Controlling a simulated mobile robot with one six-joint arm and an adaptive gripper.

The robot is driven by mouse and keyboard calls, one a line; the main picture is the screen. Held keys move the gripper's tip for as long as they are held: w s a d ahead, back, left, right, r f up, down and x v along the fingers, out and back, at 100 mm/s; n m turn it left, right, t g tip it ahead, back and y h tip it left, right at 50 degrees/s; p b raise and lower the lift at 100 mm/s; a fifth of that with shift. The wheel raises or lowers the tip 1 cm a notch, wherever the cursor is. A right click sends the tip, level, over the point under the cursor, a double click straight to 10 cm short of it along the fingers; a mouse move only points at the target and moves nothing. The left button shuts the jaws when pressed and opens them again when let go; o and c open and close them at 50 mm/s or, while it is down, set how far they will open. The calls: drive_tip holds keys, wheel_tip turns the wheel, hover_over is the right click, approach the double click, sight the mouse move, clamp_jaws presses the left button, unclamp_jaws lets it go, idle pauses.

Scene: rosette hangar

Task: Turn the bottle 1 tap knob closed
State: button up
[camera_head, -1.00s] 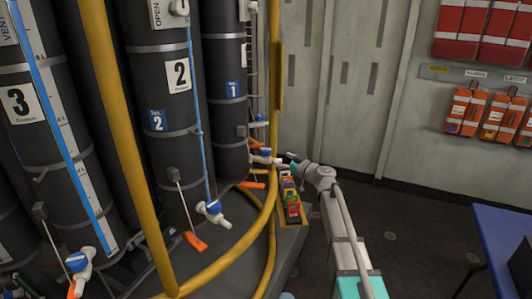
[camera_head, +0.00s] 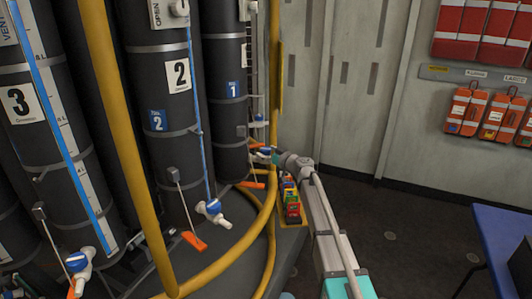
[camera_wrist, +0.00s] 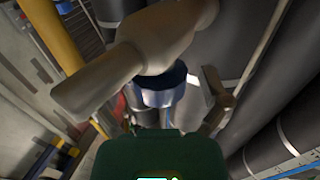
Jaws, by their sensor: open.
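Bottle 1 (camera_head: 224,75) is a tall dark cylinder with a blue "1" label, right of bottle 2 in the head view. Its tap knob (camera_head: 264,151) is blue, low on the bottle, small and partly hidden by my gripper (camera_head: 274,156). In the wrist view, the pale tap body (camera_wrist: 150,48) fills the upper middle, with the blue knob (camera_wrist: 162,88) below it. My gripper (camera_wrist: 172,108) is open, one finger right of the knob and the other partly hidden at left. I cannot tell whether the fingers touch it.
Yellow rails (camera_head: 128,150) curve in front of the bottles. Bottle 2 (camera_head: 167,85) and bottle 3 (camera_head: 28,90) stand to the left, with similar taps. Small coloured items (camera_head: 291,200) lie on the platform edge below my gripper. Open floor and a blue table (camera_head: 500,235) are at right.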

drive_tip(key=c, duration=1.2)
drive_tip(key=shift+o, duration=0.2)
drive_tip(key=shift+m+t+h, duration=0.5)
drive_tip(key=shift+t, duration=0.1)
drive_tip(key=m+t+h, duration=0.2)
drive_tip(key=m+h, duration=0.1)
drive_tip(key=shift+s+a+t+h, duration=0.1)
drive_tip(key=shift+t+h, duration=0.3)
drive_tip(key=shift+m+t+h, duration=0.65)
drive_tip(key=shift+m+h, duration=0.75)
drive_tip(key=shift+h, duration=0.65)
drive_tip(key=shift+m+t+h, duration=0.65)
drive_tip(key=shift+m+h, duration=0.75)
drive_tip(key=shift+h, duration=0.65)
drive_tip(key=m+h, duration=0.1)
drive_tip(key=h, duration=0.1)
drive_tip(key=m+g+h, duration=0.1)
drive_tip(key=m+h, duration=0.1)
drive_tip(key=h, duration=0.1)
drive_tip(key=m+h, duration=0.2)
drive_tip(key=h, duration=0.1)
drive_tip(key=shift+w+a, duration=0.15)
drive_tip(key=shift+w, duration=0.15)
drive_tip(key=shift+s+m+g+h, duration=0.1)
drive_tip(key=shift+m+g+h, duration=1.4)
drive_tip(key=shift+h, duration=0.8)
